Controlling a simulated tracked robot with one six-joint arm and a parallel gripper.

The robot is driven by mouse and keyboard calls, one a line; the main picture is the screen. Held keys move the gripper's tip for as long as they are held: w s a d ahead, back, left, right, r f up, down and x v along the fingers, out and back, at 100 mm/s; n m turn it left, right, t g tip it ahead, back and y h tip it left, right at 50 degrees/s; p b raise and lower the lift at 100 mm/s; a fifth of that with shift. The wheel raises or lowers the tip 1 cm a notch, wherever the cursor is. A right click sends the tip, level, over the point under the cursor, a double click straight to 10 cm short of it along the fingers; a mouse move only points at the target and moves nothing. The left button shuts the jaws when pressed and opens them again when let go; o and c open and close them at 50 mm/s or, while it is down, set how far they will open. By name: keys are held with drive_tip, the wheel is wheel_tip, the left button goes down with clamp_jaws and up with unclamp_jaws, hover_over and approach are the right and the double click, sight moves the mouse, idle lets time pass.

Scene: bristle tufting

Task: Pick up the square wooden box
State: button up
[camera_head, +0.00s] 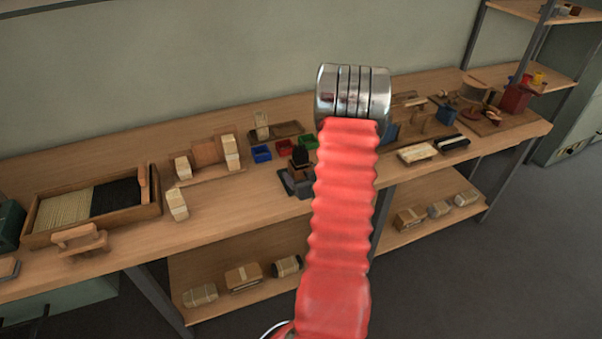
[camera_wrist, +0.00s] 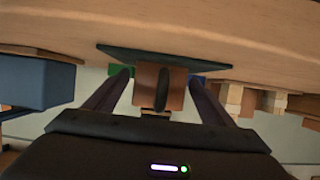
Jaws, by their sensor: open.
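My gripper (camera_wrist: 160,77) is open in the wrist view, with one dark finger on each side of a reddish-brown wooden block (camera_wrist: 147,82). The block, likely the square wooden box, stands on a dark green base (camera_wrist: 165,56). A dark rounded piece partly covers its near face. I cannot tell whether the fingers touch it. The wrist view looks upside down, with the bench at the top. In the head view a small brown block (camera_head: 300,155) stands on a dark base beside my red arm. My fingers are hidden there.
Small blue (camera_head: 261,153), red (camera_head: 285,147) and green (camera_head: 308,142) bins stand behind the block. A wooden tray of bristles (camera_head: 150,212) is at the left. A blue block (camera_wrist: 36,82) is close at left in the wrist view. Bare bench (camera_head: 215,208) lies left of the block.

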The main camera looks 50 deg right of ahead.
sight(301, 152)
drive_tip(key=shift+w+d+f, duration=0.25)
drive_tip(key=shift+w+d, duration=0.1)
drive_tip(key=shift+w, duration=0.2)
drive_tip(key=shift+c, duration=0.7)
drive_tip(key=c, duration=1.1)
drive_tip(key=shift+r, duration=5.05)
